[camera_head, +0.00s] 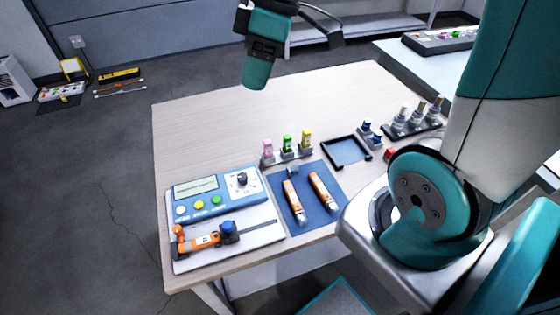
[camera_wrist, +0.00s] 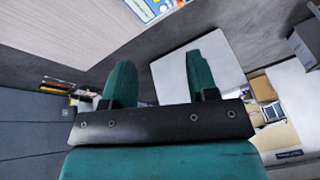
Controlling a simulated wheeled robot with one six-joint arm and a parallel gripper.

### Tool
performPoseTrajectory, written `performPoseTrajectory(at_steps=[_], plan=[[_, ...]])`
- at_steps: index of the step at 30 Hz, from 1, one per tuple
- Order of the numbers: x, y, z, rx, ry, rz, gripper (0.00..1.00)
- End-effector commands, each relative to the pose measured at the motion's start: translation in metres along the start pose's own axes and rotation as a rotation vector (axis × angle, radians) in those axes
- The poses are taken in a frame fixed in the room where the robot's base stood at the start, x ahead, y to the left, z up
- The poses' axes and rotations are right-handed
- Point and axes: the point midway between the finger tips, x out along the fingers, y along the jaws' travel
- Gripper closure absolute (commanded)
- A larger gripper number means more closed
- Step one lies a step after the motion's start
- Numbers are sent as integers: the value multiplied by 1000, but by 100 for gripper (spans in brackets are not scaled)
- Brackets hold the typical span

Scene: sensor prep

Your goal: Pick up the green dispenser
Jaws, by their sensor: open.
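The green dispenser (camera_head: 287,143) stands upright in a small grey holder on the table, between a pink dispenser (camera_head: 267,147) and a yellow dispenser (camera_head: 306,139). It does not show in the wrist view. My gripper (camera_wrist: 165,62) shows in the wrist view with its two teal fingers wide apart and nothing between them. In the head view the end of my arm hangs near the top, over the far part of the table and apart from the dispensers. The fingers are hard to make out there.
A blue control panel (camera_head: 206,193) and an orange caliper-like tool (camera_head: 195,241) are at the front left. Two orange tools lie on a blue mat (camera_head: 298,212). A black tray (camera_head: 346,151) and a rack of bottles (camera_head: 404,129) are to the right. The table's far left is clear.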

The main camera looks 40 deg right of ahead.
Motion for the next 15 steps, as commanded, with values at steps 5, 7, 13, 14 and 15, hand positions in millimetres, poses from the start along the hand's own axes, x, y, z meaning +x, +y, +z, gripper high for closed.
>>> performPoseTrajectory(at_steps=[5, 7, 13, 14, 15], plan=[[62, 127, 80, -194, 26, 24, 47], [72, 157, 107, -259, 33, 33, 47], [86, 193, 147, -364, 45, 46, 47], [89, 194, 148, -370, 45, 46, 47], [94, 195, 148, -374, 45, 46, 47]])
